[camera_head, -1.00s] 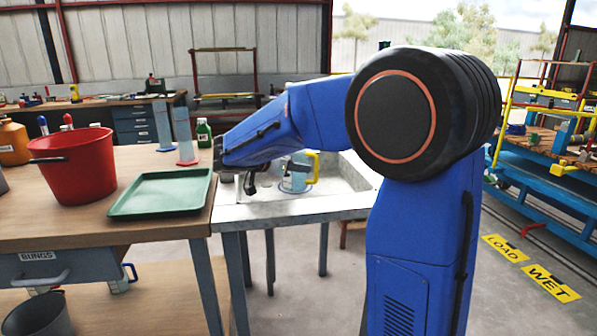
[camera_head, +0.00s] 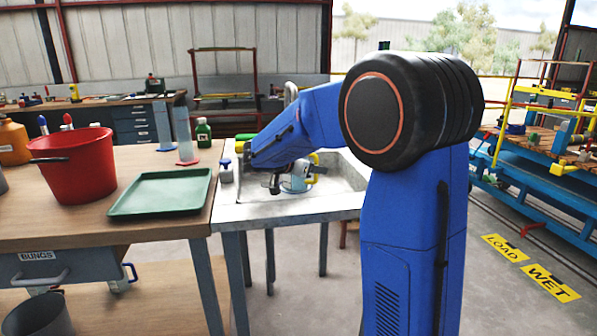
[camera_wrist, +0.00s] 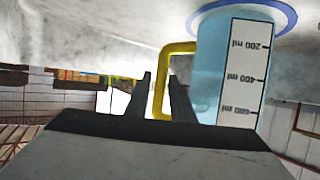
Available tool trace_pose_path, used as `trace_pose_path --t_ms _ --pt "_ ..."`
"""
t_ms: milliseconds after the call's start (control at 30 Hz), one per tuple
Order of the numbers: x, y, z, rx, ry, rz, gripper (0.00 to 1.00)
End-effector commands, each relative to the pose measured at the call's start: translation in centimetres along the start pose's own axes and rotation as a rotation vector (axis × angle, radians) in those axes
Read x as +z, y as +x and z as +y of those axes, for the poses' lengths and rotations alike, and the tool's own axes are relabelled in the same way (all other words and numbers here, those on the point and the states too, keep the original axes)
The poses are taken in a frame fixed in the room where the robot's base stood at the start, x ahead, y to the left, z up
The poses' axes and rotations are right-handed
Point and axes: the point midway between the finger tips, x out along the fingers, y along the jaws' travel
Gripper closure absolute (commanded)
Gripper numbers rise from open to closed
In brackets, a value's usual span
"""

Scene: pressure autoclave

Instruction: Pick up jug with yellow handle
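The jug (camera_head: 297,183) is light blue and stands in the sink in the head view, partly hidden by my gripper. In the wrist view the jug (camera_wrist: 211,70) appears upside down, with a white millilitre scale and a blue ring at its base. Its yellow handle (camera_wrist: 158,92) faces my gripper (camera_wrist: 161,76). My two dark fingers are apart, and the upright bar of the handle shows between them. Contact with either finger cannot be made out.
To the left, a wooden bench holds a green tray (camera_head: 160,193) and a red bucket (camera_head: 75,165).

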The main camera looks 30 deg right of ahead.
Motion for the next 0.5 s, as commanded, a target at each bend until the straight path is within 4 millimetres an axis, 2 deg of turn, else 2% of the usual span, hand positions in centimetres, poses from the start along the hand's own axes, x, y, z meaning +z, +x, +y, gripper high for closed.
trace_pose_path --t_ms 100,167,200,500 --pt "0.01 -0.04 -0.02 -0.001 0.0 0.0 0.78" --pt "0.01 -0.05 -0.02 -0.001 0.0 0.0 0.9" --pt "0.01 -0.06 -0.02 -0.001 0.0 0.0 1.0" --pt "0.01 -0.07 -0.03 -0.001 0.0 0.0 1.0"
